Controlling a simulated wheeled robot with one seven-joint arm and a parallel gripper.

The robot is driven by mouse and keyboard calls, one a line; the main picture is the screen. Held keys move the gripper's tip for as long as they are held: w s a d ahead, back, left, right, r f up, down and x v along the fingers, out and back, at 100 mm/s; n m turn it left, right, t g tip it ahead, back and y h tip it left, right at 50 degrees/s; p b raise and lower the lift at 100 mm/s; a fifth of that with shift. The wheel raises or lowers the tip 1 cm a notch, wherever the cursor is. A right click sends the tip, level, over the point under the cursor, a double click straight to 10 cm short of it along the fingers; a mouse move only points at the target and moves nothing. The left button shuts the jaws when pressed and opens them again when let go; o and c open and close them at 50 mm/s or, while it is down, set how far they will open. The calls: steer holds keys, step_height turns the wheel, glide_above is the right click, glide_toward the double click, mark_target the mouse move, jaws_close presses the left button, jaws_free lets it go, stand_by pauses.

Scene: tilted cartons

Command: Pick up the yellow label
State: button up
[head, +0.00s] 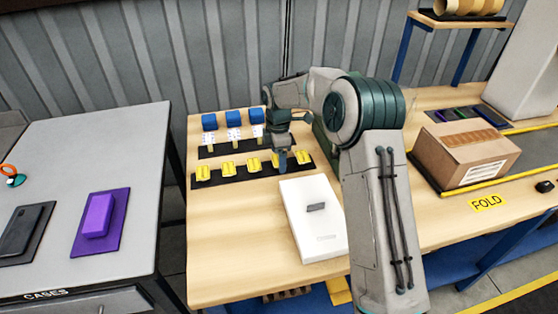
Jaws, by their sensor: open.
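Several small yellow pieces, which may be the yellow labels (228,169), sit in a row on a black strip (215,182) on the wooden table. My gripper (282,163) points down at the right part of this row, close to the yellow pieces there. It is open, but its fingers are small and partly merge with the row behind. I cannot tell whether it touches a piece. A flat yellow marking reading FOLD (488,203) lies on the table at the right.
Behind the row, blue-topped white items (233,119) stand on another black strip. A white flat box (316,222) lies in front of my gripper. A cardboard carton (465,150) stands right. A grey table (75,150) holds a purple case (97,216). Bare wood lies left of the white box.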

steer(key=c, duration=0.9)
